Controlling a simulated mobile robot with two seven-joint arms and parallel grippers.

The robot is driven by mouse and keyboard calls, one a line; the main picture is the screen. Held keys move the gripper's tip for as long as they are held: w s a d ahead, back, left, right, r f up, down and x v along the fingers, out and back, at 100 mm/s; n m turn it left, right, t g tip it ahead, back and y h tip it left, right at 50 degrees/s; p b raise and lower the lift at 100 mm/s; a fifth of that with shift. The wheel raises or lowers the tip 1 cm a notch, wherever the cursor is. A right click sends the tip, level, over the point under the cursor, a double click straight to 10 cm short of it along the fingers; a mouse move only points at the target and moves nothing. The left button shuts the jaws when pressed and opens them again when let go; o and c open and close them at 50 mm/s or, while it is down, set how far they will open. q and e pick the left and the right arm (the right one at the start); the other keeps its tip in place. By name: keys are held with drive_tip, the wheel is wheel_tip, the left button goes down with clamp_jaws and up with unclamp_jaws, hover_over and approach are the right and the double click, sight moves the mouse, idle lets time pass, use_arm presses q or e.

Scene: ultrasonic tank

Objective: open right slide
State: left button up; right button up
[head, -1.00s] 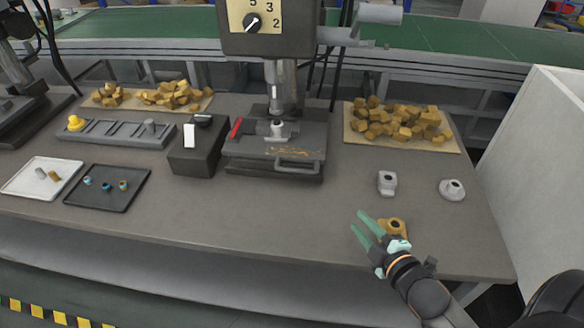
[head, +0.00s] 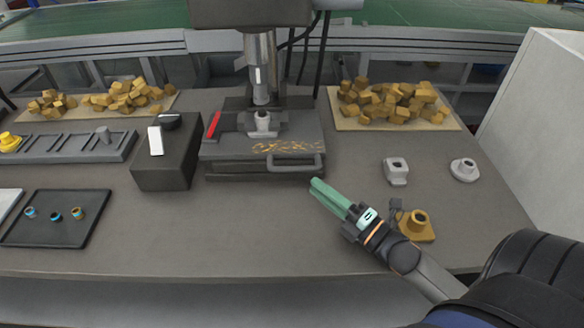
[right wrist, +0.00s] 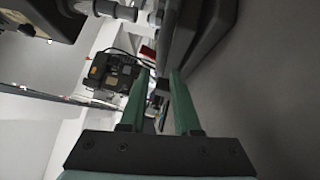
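The dark grey press slide plate (head: 232,153) lies under the press column at the middle of the table. A grey bar handle (head: 297,168) sits along its front right, and yellowish scratch marks show beside it. A small light cup-like part (head: 263,122) stands on the plate below the ram. My right gripper (head: 315,184) has green fingers pointing at the handle from the front right, with tips just short of it and apparently apart from it. My left gripper is out of view.
A black box with a white switch (head: 156,140) stands left of the press. A brass part (head: 418,222) lies beside my right wrist, with two light grey parts (head: 396,171) (head: 464,169) behind. Chunk piles (head: 390,102) sit on a back board. The front middle table is clear.

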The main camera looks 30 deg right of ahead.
sight(293, 167)
drive_tip(key=x, duration=0.8)
drive_tip(key=shift+w+a, duration=0.1)
drive_tip(key=shift+w, duration=0.15)
clamp_jaws()
idle(1.1)
